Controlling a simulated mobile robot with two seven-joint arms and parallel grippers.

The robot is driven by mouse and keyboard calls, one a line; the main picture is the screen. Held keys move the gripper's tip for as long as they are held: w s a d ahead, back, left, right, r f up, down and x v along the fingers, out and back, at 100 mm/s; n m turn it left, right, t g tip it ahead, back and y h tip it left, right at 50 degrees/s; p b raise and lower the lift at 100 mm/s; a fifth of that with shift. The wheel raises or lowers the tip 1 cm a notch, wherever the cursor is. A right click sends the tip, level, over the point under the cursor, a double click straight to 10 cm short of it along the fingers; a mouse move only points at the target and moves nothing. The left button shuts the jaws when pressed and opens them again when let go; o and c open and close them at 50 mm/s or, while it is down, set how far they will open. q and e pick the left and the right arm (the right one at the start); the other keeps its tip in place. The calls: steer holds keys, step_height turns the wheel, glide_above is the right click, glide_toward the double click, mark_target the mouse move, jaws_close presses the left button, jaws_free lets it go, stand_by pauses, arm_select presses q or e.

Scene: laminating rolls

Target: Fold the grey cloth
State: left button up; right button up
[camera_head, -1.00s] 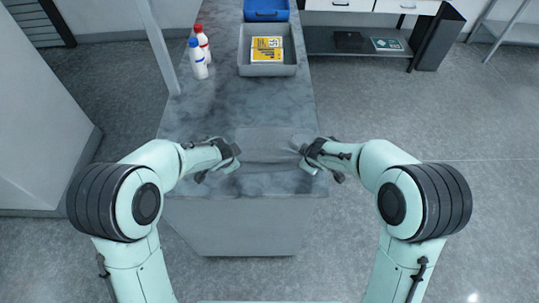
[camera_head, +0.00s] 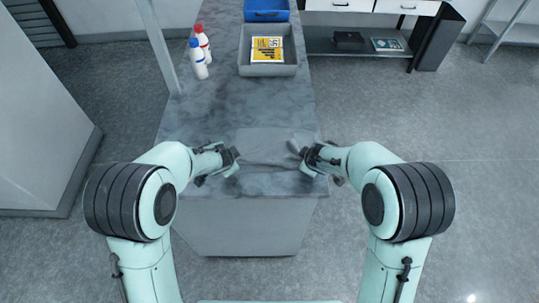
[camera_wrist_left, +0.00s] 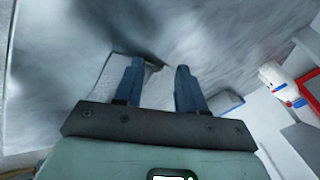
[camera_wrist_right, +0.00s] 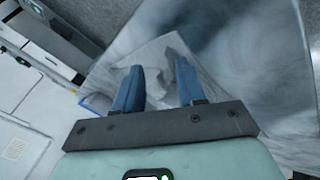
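The grey cloth (camera_head: 265,145) lies on the grey marbled table near its front edge. Its colour is close to the tabletop, so its outline is faint. My left gripper (camera_head: 237,156) is at the cloth's left side, low over the table. In the left wrist view its fingers (camera_wrist_left: 160,66) are apart, with a pale edge of cloth near them. My right gripper (camera_head: 301,153) is at the cloth's right side, where the cloth looks wrinkled and raised. In the right wrist view its fingers (camera_wrist_right: 158,62) are apart, with a creased part of the cloth (camera_wrist_right: 150,54) beyond them.
A grey tray (camera_head: 267,70) with yellow-labelled packs stands farther back on the table, with a blue bin (camera_head: 266,10) behind it.

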arm_select(q)
steer(key=shift+s+d+f, duration=0.1)
steer(key=shift+s+d, duration=0.1)
steer(key=shift+d, duration=0.05)
arm_select(e)
steer(key=shift+s+f, duration=0.2)
steer(key=shift+s, duration=0.1)
arm_select(q)
steer(key=r, duration=0.1)
steer(key=s+r, duration=0.1)
steer(key=r, duration=0.1)
steer(key=shift+s+r, duration=0.1)
steer(key=shift+r, duration=0.15)
arm_select(e)
steer(key=r, duration=0.1)
steer(key=s+r, duration=0.1)
steer(key=r, duration=0.1)
steer(key=shift+s+r, duration=0.1)
steer(key=shift+r, duration=0.15)
arm_select(q)
steer(key=v, duration=0.7)
steer(key=shift+s+f, duration=0.15)
steer(key=shift+s, duration=0.2)
arm_select(e)
steer(key=v, duration=0.7)
steer(key=shift+s, duration=0.3)
arm_select(q)
steer(key=shift+a, duration=0.1)
arm_select(e)
steer(key=shift+f, duration=0.1)
